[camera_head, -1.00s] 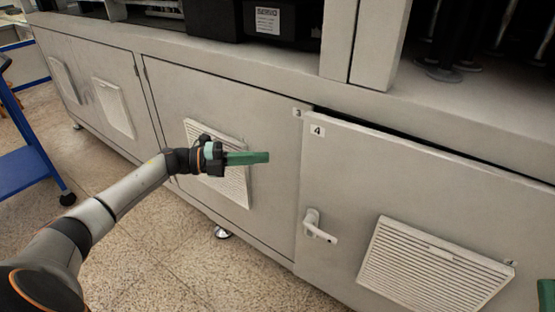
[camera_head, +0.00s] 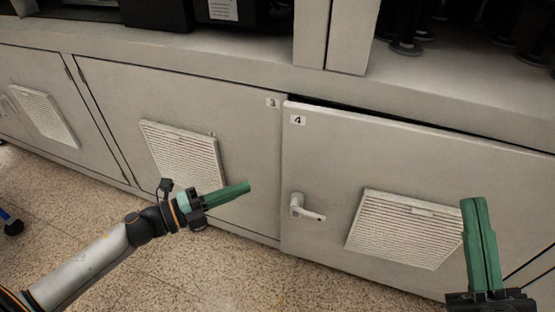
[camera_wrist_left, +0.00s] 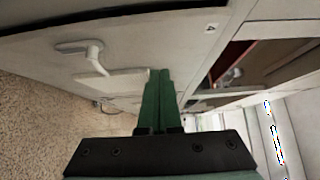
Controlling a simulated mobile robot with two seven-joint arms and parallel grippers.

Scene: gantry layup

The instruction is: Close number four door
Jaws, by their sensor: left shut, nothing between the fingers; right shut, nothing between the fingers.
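The number four door (camera_head: 330,150) is a light grey cabinet door with a "4" label, a white lever handle (camera_head: 305,207) and a slatted vent. A dark gap shows along its top edge, so it stands slightly ajar. The door and handle (camera_wrist_left: 88,52) also show in the left wrist view. My left gripper (camera_head: 248,187), with green fingers, is shut and empty, left of the handle in the picture and apart from it. My right gripper (camera_head: 474,202) is shut and empty, pointing up in front of the vent's right side.
Door number three (camera_head: 240,120), with its own vent, is closed to the left. Above the doors runs a grey ledge (camera_head: 200,65) with a post and dark equipment.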

